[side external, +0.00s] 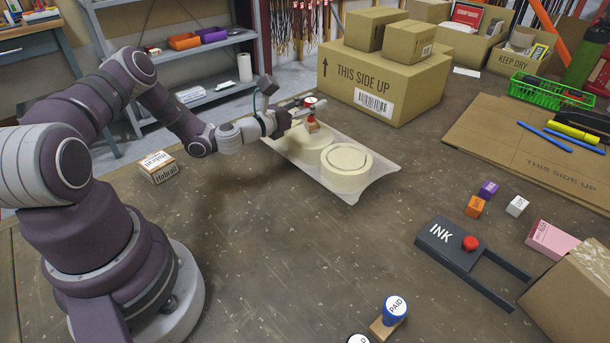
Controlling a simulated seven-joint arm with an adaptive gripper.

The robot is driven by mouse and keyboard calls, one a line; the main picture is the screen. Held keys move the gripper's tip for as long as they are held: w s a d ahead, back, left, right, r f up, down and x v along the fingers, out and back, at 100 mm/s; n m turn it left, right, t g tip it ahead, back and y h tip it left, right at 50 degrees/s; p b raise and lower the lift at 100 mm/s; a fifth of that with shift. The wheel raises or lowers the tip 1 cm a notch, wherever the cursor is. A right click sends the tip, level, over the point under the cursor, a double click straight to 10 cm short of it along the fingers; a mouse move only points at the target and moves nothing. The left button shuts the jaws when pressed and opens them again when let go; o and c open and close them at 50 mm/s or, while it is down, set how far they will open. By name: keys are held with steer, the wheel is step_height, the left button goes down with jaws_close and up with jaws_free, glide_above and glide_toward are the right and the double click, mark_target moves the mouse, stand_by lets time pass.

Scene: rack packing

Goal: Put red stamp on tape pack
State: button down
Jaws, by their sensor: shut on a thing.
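The tape pack (347,167) lies on the table at the middle, with several cream rolls on a pale, clear-looking wrap. My gripper (310,108) is over the pack's far left part and is shut on the red stamp (313,126). The stamp is upright, with a red and white top and a wooden block at its lower end. The block shows just above or on a roll; I cannot tell if it touches. My gripper hides part of the stamp's handle.
A large cardboard box (376,83) with smaller boxes stands behind the pack. A small box (158,167) is at left. A blue PAID stamp (393,312) and a black INK pad (450,243) with a red knob are at front right. The table front of the pack is clear.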

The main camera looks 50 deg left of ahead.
steer(key=shift+f, duration=0.8)
steer(key=c, duration=0.8)
jaws_free()
